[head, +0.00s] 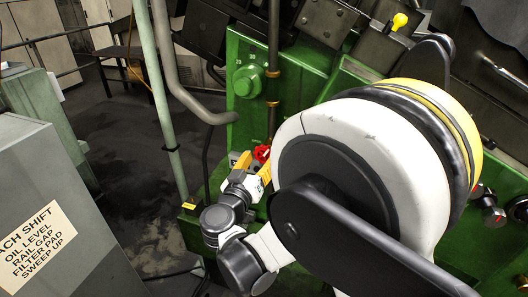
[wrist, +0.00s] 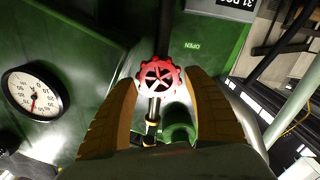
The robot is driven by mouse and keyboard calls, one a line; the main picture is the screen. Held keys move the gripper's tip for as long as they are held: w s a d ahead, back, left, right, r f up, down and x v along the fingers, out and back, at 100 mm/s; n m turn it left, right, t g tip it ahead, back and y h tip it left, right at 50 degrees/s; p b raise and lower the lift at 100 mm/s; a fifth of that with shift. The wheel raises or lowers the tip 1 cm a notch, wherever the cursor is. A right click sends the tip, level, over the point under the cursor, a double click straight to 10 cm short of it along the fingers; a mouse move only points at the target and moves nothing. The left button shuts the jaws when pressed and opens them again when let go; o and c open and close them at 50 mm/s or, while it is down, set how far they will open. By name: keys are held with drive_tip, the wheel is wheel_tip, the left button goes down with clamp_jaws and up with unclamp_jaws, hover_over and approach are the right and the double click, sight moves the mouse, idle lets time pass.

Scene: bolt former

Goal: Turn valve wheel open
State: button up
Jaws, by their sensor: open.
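The red valve wheel (wrist: 160,77) sits on a dark stem between my gripper's fingers in the wrist view. In the head view the wheel (head: 262,153) shows as a small red shape beside my gripper (head: 252,167). My gripper (wrist: 161,100) has two yellow-brown ribbed fingers, one on each side of the wheel. The fingers are apart, with a narrow gap visible between each finger and the rim. The green panel behind the wheel bears the word OPEN (wrist: 192,46). My own arm hides much of the machine in the head view.
A round white gauge (wrist: 34,92) is on the green machine (head: 246,112), left of the wheel in the wrist view. A vertical pale green pipe (head: 160,100) stands left of my gripper. A grey cabinet (head: 50,190) with a sign is at left, with open floor between.

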drive_tip(key=shift+x, duration=0.8)
drive_tip(key=c, duration=0.9)
